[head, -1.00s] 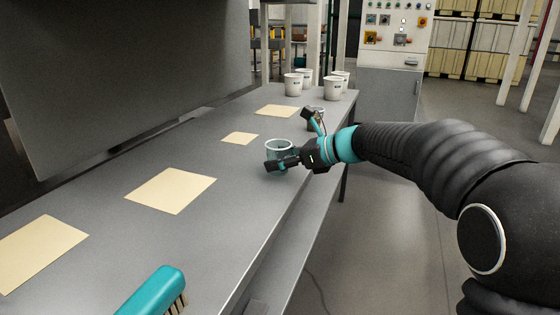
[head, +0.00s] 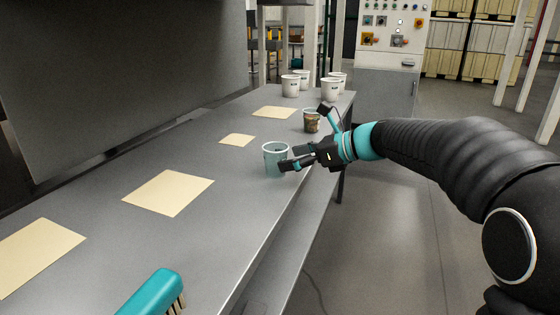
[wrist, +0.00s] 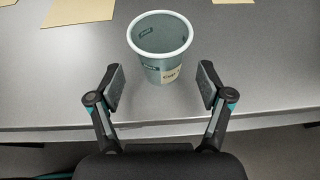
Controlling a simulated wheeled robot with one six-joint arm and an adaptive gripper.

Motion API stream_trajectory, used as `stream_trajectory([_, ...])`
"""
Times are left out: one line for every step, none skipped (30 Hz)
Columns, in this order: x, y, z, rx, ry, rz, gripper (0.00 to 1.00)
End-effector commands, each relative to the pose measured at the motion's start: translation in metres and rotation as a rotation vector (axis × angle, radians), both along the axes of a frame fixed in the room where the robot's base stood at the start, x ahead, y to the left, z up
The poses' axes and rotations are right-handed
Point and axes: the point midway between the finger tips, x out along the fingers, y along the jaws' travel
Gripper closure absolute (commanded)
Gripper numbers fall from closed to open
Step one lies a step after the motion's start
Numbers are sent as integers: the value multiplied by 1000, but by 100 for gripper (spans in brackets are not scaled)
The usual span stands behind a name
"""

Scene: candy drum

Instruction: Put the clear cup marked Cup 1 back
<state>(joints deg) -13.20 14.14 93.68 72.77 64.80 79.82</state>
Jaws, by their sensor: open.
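The clear cup (head: 276,160) stands upright on the grey table near its front edge. In the wrist view the cup (wrist: 160,52) has a pale label with dark lettering that starts like "CUP"; the number is hard to read. My gripper (head: 293,157) is open just right of the cup in the head view. In the wrist view my gripper (wrist: 160,88) has one finger on each side, with gaps to the cup, which sits mostly beyond the fingertips. Nothing is held.
Several beige mats, one a small square (head: 237,140), lie flat on the table. A cup with dark contents (head: 311,122) stands behind my gripper. Several white cups (head: 330,89) stand at the far end. A teal brush (head: 152,294) is at the near edge.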

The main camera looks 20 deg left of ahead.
Motion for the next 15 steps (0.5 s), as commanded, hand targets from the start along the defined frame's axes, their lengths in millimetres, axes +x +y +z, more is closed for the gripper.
stream_trajectory([-1,-12,6,0,-2,-4,21])
stream_trajectory([-2,-17,8,0,-2,-4,21])
stream_trajectory([-3,-24,11,-1,-1,-3,21])
stream_trajectory([-3,-30,13,-1,-1,-3,21])
stream_trajectory([-4,-35,15,-1,-1,-3,21])
stream_trajectory([-5,-41,17,0,-1,-2,21])
stream_trajectory([-6,-45,19,0,0,-3,21])
stream_trajectory([-6,-49,21,0,-1,-3,21])
stream_trajectory([-7,-53,23,0,-1,-2,21])
stream_trajectory([-7,-56,24,0,0,-1,21])
stream_trajectory([-7,-59,25,0,1,-1,21])
stream_trajectory([-8,-62,26,-1,1,-1,21])
stream_trajectory([-8,-64,27,-1,1,-1,21])
stream_trajectory([-8,-65,27,-1,1,0,21])
stream_trajectory([-9,-66,28,-1,0,0,21])
